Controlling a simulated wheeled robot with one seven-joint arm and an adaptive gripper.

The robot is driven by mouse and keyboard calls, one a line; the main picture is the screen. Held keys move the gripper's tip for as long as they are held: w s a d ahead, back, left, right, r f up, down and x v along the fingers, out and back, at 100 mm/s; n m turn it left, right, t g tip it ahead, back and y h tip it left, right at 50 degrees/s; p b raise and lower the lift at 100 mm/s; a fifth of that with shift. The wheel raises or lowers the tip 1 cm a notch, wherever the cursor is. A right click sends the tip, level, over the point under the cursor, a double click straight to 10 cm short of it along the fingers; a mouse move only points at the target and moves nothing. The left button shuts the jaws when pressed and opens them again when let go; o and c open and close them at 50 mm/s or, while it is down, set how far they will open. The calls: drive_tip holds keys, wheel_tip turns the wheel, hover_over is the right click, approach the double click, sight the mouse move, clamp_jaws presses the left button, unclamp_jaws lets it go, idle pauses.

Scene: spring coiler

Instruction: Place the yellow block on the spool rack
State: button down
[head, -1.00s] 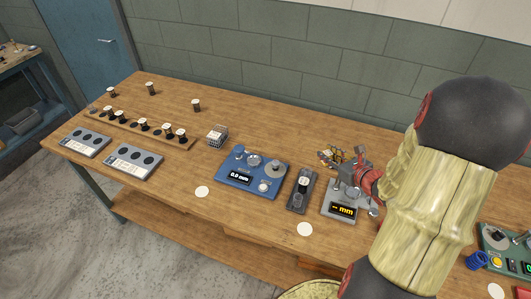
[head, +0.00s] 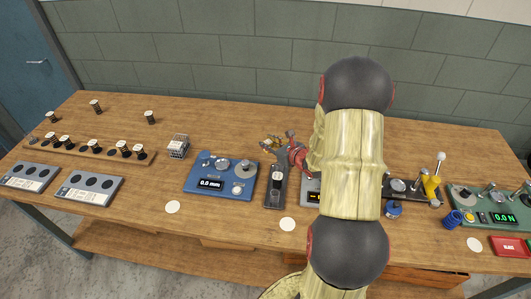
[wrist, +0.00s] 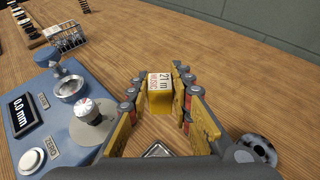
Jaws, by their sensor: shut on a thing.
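The yellow block (wrist: 160,100) has a white label on top reading "21 m MUSIC". In the wrist view it sits between the fingers of my gripper (wrist: 160,88), which is shut on it. In the head view my gripper (head: 276,146) is over the back of the bench, just behind a dark stand; the block cannot be made out clearly there. The spool rack (head: 75,153) is a long wooden strip at the left of the bench, well left of my gripper. It holds several black-and-white spools, with dark round spots showing between some of them.
The blue 0.0 mm device (head: 210,186) and a small wire basket (head: 178,147) stand between my gripper and the rack. Three loose spools stand behind the rack; two grey trays (head: 88,188) lie before it.

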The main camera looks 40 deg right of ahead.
drive_tip(key=shift+w+f, duration=0.6)
drive_tip(key=shift+f, duration=0.1)
drive_tip(key=shift+w+f+b, duration=0.2)
drive_tip(key=shift+f+b, duration=0.6)
drive_tip(key=shift+f, duration=0.9)
drive_tip(key=shift+f, duration=0.2)
drive_tip(key=c, duration=1.7)
unclamp_jaws()
drive_tip(key=shift+o, duration=0.6)
drive_tip(key=shift+r, duration=0.15)
